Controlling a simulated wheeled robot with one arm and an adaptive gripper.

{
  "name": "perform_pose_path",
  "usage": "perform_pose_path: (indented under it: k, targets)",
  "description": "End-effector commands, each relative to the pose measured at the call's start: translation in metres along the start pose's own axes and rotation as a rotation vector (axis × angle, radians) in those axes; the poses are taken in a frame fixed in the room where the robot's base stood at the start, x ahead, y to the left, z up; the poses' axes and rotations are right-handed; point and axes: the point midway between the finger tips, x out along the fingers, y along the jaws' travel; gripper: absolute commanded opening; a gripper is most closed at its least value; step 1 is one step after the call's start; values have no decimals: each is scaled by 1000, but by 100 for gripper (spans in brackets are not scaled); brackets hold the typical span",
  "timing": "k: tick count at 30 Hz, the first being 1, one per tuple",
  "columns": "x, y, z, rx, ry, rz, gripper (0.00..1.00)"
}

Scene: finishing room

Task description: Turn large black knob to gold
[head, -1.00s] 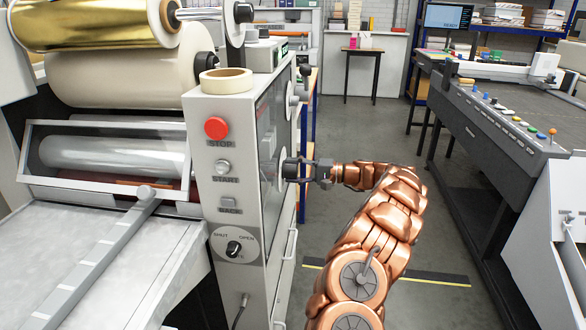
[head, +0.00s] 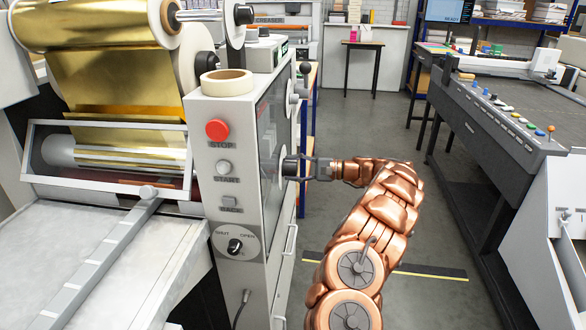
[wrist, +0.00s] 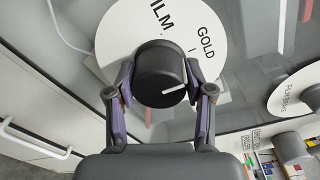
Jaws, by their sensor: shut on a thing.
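The large black knob (wrist: 158,68) sits on a white round plate (wrist: 120,45) on the machine's side panel. The plate reads FILM at top left and GOLD at upper right. My gripper (wrist: 160,80) is shut on the knob, one finger on each side. In the head view my gripper (head: 303,168) meets the machine's right side, where the knob is small and mostly hidden. Gold foil (head: 115,85) hangs down from the upper roll over the lower roller.
The machine's front has a red STOP button (head: 217,130) and a small SHUT/OPEN knob (head: 235,246). The aisle floor (head: 360,125) is clear; a grey console (head: 500,120) stands right.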

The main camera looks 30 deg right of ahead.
Motion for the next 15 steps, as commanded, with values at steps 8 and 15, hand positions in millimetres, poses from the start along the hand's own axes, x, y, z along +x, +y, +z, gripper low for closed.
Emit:
perform_pose_path:
  k: [8, 15]
  targets:
    - [0, -1, 0, -2, 0, -1, 65]
    - [0, 0, 0, -1, 0, -1, 78]
